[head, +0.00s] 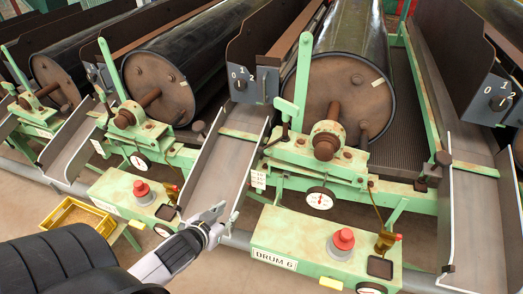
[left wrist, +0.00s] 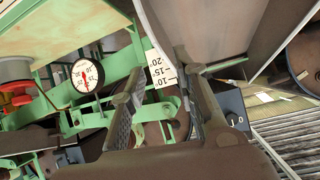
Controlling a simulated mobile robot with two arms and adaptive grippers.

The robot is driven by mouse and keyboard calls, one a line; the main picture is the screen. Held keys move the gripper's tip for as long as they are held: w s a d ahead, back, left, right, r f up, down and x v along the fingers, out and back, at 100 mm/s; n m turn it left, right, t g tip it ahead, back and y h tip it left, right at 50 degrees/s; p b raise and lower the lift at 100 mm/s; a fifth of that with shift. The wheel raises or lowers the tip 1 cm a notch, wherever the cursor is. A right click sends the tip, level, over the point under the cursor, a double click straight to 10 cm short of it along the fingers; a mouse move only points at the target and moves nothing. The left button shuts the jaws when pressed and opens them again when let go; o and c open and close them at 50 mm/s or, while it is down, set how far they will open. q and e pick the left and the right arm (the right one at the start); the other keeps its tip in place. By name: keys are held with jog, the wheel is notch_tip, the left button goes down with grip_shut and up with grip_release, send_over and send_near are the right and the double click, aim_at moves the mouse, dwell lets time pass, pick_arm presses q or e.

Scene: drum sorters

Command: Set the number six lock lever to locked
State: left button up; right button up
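The number six station bears a "DRUM 6" label (head: 274,260) on its pale green box. A tall green lever (head: 302,82) stands nearly upright at this station, left of the drum face. A small brass-coloured lever (head: 386,240) stands on the right of the box. I cannot tell which is the lock lever, and no locked mark is readable. My left gripper (head: 226,214) is over the lower end of the chute, left of the box, touching no lever. In the left wrist view its two fingers (left wrist: 160,100) are apart with nothing between them. My right gripper is out of view.
A red button (head: 343,239) and a dial (head: 320,199) are on this station. The scale plate (head: 258,179) also shows beyond my fingers (left wrist: 163,70). A metal chute (head: 222,170) runs beside the station. A yellow tray (head: 76,216) stands at left.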

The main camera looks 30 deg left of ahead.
pick_arm(q)
jog(key=w+a+r+m+t+h, duration=0.1)
jog(key=w+a+r+t+h, duration=0.15)
jog(key=a+r+t, duration=0.2)
jog(key=m+t+h, duration=0.1)
jog(key=m+h, duration=0.2)
jog(key=h, duration=0.2)
send_near(262, 150)
jog(key=x, duration=0.3)
jog(key=p+x, duration=0.1)
jog(key=x, duration=0.6)
jog(key=shift+w+a+f+p, duration=0.3)
jog(key=shift+w+f+p, duration=0.05)
jog(key=shift+p, duration=0.05)
grip_shut()
